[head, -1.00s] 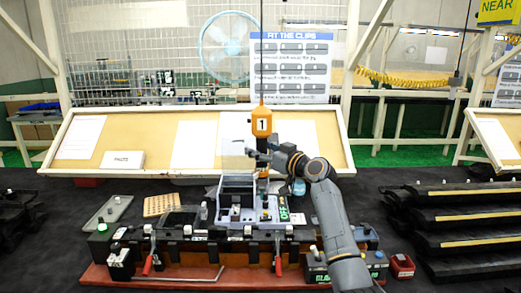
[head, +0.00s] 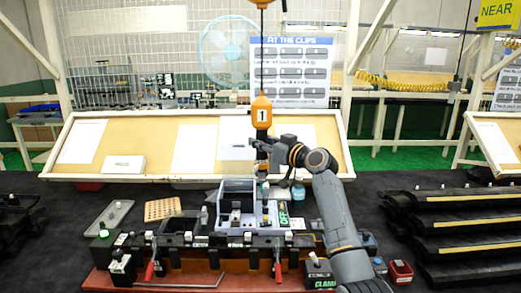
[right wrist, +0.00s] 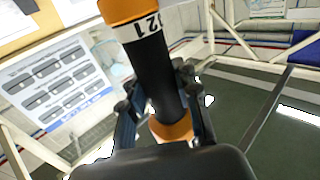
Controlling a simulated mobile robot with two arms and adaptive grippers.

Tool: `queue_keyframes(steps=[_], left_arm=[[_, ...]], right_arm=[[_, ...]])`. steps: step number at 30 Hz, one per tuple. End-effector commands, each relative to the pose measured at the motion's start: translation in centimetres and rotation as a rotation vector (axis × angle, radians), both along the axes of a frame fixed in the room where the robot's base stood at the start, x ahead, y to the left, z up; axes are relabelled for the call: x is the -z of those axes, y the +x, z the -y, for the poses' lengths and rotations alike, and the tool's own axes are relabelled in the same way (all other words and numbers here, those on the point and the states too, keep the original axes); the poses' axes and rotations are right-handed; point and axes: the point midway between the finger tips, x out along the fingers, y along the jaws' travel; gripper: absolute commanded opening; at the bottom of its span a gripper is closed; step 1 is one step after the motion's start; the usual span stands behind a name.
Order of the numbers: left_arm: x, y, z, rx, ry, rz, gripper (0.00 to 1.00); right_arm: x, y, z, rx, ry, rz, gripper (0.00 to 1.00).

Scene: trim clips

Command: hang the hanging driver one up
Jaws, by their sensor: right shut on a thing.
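The hanging driver one (head: 261,113) is an upright tool with an orange top, a white label marked 1 and a black body. A dark cord runs from its top up to an orange unit (head: 262,3) at the upper picture edge. My right gripper (head: 262,147) is shut around the black body, above the fixture on the table. In the right wrist view, the driver (right wrist: 155,75) passes between the fingers of the gripper (right wrist: 165,105), with orange showing above and below. Its lower tip is partly hidden in the head view. My left gripper is not in view.
Below the driver is a grey box (head: 237,188) on a fixture with red-handled clamps (head: 277,270). A tan perforated block (head: 163,209) and grey tray (head: 108,217) lie left. Black trim parts (head: 460,220) are stacked right. A slanted board (head: 100,168) stands behind.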

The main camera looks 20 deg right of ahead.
Motion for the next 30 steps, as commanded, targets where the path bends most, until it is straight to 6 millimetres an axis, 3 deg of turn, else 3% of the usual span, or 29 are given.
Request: queue_keyframes(steps=[1,5,6,7,9,12,28,29,30], left_arm=[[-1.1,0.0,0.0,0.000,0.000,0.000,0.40],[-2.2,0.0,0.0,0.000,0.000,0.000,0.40],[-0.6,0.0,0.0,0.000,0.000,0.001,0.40],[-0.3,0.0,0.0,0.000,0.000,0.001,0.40],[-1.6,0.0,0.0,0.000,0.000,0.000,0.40],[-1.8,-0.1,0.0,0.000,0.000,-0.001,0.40],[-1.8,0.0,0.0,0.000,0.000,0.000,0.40],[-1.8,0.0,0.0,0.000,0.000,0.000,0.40],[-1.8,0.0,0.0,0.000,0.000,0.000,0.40]], right_arm=[[-1.8,0.0,0.0,0.000,-0.002,0.004,0.00],[-4.0,0.0,0.0,0.001,0.000,0.003,0.00],[-2.6,0.0,0.1,0.001,-0.001,-0.003,0.00],[-2.5,0.0,0.1,0.002,-0.001,-0.002,0.00],[-4.3,0.0,0.0,0.001,0.001,0.000,0.00],[-4.9,0.0,0.0,0.000,0.001,-0.002,0.00],[-5.0,0.0,0.0,0.000,0.002,-0.003,0.00],[-5.0,0.0,0.0,0.000,0.002,-0.003,0.37],[-5.0,0.0,0.0,0.000,0.002,-0.003,0.45]])
